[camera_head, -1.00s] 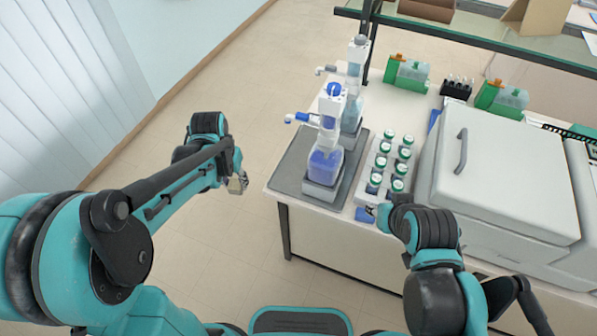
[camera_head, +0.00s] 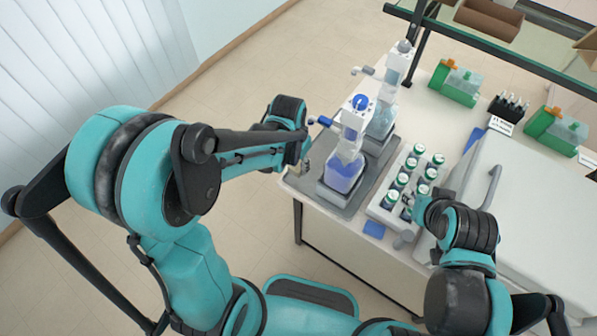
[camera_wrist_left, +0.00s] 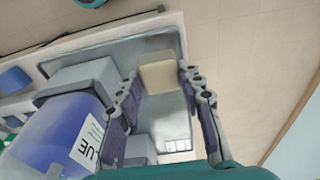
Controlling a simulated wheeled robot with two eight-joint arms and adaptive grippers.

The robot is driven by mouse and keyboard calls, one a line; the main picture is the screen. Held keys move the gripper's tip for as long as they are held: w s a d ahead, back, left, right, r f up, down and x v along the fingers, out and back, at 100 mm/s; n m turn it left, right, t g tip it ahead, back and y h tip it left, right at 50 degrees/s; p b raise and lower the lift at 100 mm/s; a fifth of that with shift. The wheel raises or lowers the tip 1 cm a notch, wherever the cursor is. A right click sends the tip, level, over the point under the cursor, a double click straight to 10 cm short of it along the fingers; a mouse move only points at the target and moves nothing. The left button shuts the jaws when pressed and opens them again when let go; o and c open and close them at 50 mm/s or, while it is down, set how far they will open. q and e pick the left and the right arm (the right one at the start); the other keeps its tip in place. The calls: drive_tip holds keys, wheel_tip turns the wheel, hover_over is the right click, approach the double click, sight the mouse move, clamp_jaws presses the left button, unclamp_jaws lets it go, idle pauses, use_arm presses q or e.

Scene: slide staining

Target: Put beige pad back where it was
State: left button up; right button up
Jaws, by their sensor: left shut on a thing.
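The beige pad (camera_wrist_left: 159,75) is between the fingers of my left gripper (camera_wrist_left: 160,84) in the left wrist view, over the grey tray (camera_wrist_left: 176,45). My left gripper is shut on it. In the head view my left gripper (camera_head: 304,163) is at the left end of the grey tray (camera_head: 352,206), beside the dispenser bottle with blue liquid (camera_head: 343,174). The pad is mostly hidden there. Whether it touches the tray is unclear. My right gripper (camera_head: 413,214) is by the front of the vial rack; its fingers are too small and covered to read.
A second dispenser bottle (camera_head: 382,122) stands behind the first. A white rack (camera_head: 378,210) holds several green-capped vials. A blue pad (camera_head: 374,229) lies near the table's front edge. A white lidded machine (camera_head: 535,190) fills the right. Open floor lies left of the table.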

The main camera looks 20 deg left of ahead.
sight(298, 172)
use_arm(q)
drive_tip(key=shift+s+d+f, duration=0.1)
drive_tip(key=shift+d+f, duration=0.05)
drive_tip(key=shift+d, duration=0.1)
drive_tip(key=shift+f, duration=0.3)
wheel_tip(298, 172, down, 3)
drive_tip(key=shift+f+b, duration=0.2)
drive_tip(key=shift+b, duration=0.55)
drive_tip(key=shift+f, duration=0.15)
drive_tip(key=o, duration=0.9)
